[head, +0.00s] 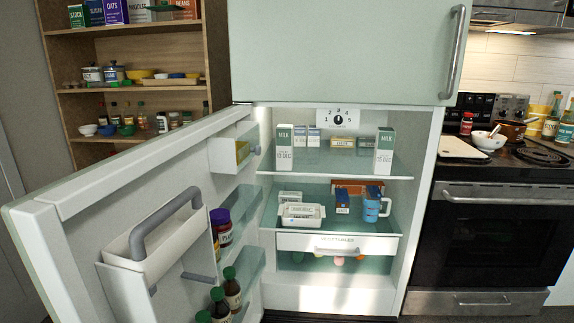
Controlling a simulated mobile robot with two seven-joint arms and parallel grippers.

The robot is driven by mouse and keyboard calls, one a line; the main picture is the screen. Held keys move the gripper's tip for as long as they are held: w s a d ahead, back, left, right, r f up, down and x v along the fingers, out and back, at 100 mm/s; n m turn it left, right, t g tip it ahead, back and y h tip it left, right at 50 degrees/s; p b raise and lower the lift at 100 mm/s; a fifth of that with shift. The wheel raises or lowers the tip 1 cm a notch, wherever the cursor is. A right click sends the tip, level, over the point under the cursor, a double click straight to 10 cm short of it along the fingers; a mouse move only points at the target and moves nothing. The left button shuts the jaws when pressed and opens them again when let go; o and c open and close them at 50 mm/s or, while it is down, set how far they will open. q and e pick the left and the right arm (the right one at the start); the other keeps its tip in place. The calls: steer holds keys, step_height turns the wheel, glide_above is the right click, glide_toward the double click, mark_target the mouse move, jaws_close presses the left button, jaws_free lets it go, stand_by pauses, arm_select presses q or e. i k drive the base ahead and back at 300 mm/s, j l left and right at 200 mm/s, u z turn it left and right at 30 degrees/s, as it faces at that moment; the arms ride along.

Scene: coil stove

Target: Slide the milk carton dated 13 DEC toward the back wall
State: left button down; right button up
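Two white milk cartons with green tops stand upright on the top shelf (335,168) of the open fridge. One carton (284,150) is at the left and the other carton (384,152) is at the right, both near the shelf's front. Each has a small DEC date on its face; the day numbers are too small to read for certain, so I cannot tell which is 13 DEC. Neither gripper is in view, and nothing of mine touches the cartons.
Small cartons (314,137) and boxes (342,142) stand further back on the top shelf. The shelf's front middle is clear. The fridge door (120,185) stands open at the left, with bottles (232,290) in its racks. A stove (495,240) is at the right.

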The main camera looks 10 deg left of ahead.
mark_target(285, 132)
steer(key=i+l+u, duration=0.35)
steer(key=i, duration=0.4)
steer(key=i+l+u, duration=0.35)
steer(key=i+l, duration=0.3)
